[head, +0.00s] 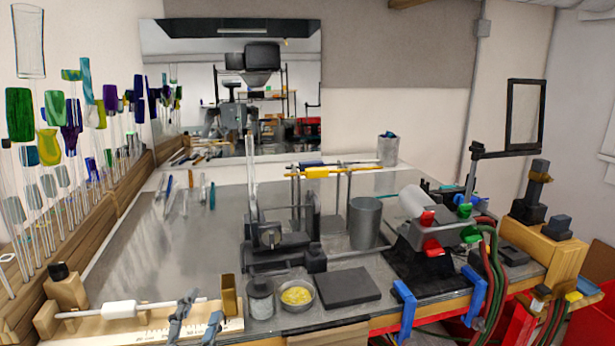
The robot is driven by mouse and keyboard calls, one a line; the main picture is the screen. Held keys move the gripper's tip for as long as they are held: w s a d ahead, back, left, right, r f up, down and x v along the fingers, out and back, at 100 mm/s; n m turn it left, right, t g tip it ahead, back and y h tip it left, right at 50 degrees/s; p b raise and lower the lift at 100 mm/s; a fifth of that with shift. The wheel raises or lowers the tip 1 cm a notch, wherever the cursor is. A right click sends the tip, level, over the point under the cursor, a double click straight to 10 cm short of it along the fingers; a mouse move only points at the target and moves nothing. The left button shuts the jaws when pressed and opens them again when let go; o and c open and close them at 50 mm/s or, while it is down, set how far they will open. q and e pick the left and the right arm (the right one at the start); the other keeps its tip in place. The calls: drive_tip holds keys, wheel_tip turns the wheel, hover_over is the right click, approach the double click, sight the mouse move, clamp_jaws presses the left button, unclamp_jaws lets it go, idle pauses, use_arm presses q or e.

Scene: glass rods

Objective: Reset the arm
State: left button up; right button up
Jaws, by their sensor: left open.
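My left gripper (203,308) shows at the bottom edge of the head view, left of centre. Its two grey-blue fingers are spread apart, with nothing seen between them. They are in front of a wooden ruler board (150,332) and close to a white-handled rod (120,309) that lies across wooden rests. I cannot tell whether the fingers touch either one. The rest of the left arm is below the picture. My right gripper is not in view.
A metal bench (130,250) has free room at its left. Colored glass pieces on rods stand along the left wall.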

use_arm(q)
drive_tip(key=s+a+f+n+g+y, duration=0.15)
drive_tip(key=s+f+n+g, duration=0.3)
drive_tip(key=f, duration=0.45)
drive_tip(key=s+a+f+n+g+y, duration=0.1)
drive_tip(key=s+a+f+n+g, duration=0.3)
drive_tip(key=f, duration=0.4)
drive_tip(key=s+d+f+n+g+h, duration=0.15)
drive_tip(key=s+f+g, duration=0.3)
drive_tip(key=s, duration=0.45)
drive_tip(key=s+d+f+n+g, duration=0.1)
drive_tip(key=s+d+f+g, duration=0.15)
drive_tip(key=s+f, duration=0.45)
drive_tip(key=s+f+g, duration=0.1)
drive_tip(key=s+f, duration=0.1)
drive_tip(key=f, duration=1.1)
drive_tip(key=s+f+g, duration=0.1)
drive_tip(key=s+f, duration=0.1)
drive_tip(key=f, duration=1.1)
drive_tip(key=s+a+f, duration=0.1)
drive_tip(key=s+f, duration=0.6)
drive_tip(key=s, duration=0.1)
drive_tip(key=s+a+f, duration=0.2)
drive_tip(key=s+f, duration=0.5)
drive_tip(key=s, duration=0.1)
drive_tip(key=shift+a+f+m+g, duration=0.2)
drive_tip(key=shift+a+m+g, duration=0.1)
drive_tip(key=shift+g, duration=0.15)
